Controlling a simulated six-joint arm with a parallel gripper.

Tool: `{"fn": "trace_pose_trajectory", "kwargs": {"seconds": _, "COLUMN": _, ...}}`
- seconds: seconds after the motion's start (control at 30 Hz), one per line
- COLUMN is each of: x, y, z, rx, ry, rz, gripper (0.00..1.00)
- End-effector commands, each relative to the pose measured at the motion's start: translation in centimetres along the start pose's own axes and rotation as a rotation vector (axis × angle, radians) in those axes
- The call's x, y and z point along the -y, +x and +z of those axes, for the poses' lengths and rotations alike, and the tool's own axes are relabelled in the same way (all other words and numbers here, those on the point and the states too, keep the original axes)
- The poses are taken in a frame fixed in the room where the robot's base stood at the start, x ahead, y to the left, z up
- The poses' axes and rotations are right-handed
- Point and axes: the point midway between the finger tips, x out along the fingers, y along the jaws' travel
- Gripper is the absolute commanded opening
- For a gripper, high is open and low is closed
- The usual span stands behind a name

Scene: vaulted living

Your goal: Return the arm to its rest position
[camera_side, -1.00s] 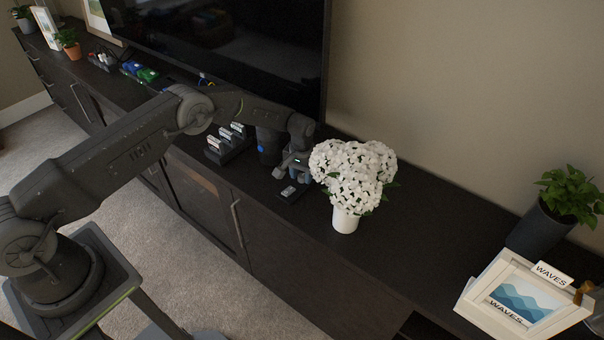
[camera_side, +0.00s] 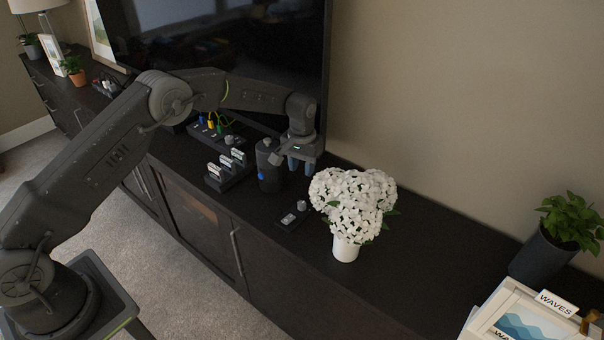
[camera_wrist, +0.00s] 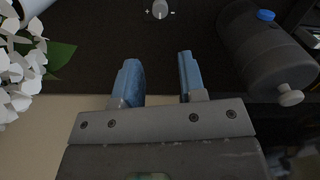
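My gripper (camera_side: 300,163) is above the dark cabinet top, in front of the television and behind the white flowers. In the wrist view my gripper (camera_wrist: 158,75) has its two blue fingers apart with nothing between them. A small dark panel with a silver knob (camera_side: 301,206) and a switch lies on the cabinet top in front of the gripper. The knob (camera_wrist: 160,9) also shows at the top of the wrist view, beyond the fingertips and clear of them.
A dark cylinder (camera_side: 268,172) with a blue part stands just left of the gripper, also seen right in the wrist view (camera_wrist: 262,50). White flowers in a pot (camera_side: 346,247) stand to the right. The television (camera_side: 220,60) is behind.

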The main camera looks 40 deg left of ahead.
Motion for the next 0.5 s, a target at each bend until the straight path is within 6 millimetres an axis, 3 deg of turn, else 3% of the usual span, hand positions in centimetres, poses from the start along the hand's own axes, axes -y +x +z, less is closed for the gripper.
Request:
{"fn": "trace_pose_trajectory", "kwargs": {"seconds": 0.33, "x": 0.0, "y": -0.4, "z": 0.0, "rx": -0.002, "ry": 0.001, "rz": 0.0, "gripper": 0.38}}
{"fn": "trace_pose_trajectory", "kwargs": {"seconds": 0.43, "x": 0.1, "y": -2.1, "z": 0.3, "rx": -0.017, "ry": 0.005, "rz": 0.004, "gripper": 0.38}}
{"fn": "trace_pose_trajectory", "kwargs": {"seconds": 0.5, "x": 0.2, "y": -4.5, "z": 0.8, "rx": -0.036, "ry": 0.011, "rz": 0.007, "gripper": 0.38}}
